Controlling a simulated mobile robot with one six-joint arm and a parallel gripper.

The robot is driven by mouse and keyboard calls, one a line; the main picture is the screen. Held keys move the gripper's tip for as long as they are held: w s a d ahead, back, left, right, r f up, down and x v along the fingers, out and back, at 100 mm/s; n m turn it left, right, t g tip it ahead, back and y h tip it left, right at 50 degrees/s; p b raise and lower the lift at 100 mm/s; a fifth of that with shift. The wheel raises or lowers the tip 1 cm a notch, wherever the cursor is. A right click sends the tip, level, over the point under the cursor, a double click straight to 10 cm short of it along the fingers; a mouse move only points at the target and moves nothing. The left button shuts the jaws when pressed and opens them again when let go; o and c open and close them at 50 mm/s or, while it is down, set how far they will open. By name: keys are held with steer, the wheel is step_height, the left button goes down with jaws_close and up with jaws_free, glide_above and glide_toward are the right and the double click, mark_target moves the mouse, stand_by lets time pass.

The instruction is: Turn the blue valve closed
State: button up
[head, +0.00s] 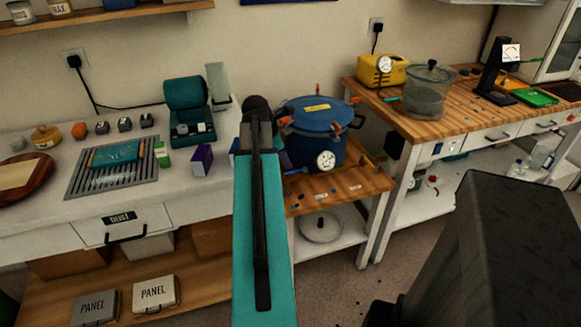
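The blue pressure pot (322,119) stands on a low wooden-topped stand, with its lid on and orange-tipped clamps around the rim. A round white gauge (326,161) is on its front. A small blue handle (297,171), which looks like the blue valve, sticks out low at the pot's left front, close beside my arm. Its exact angle is too small to tell. My teal arm reaches forward just left of the pot and covers part of that side. My gripper is hidden behind the arm's dark far end.
The left bench holds a teal case (187,103), a purple box (202,160) and a grey slotted mat (85,179). The right bench holds a yellow pump (381,72), a clear chamber (427,97) and a green tray (534,97). Floor shows between stand and right bench.

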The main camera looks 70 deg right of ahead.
mark_target(290, 173)
steer(key=shift+x, duration=3.5)
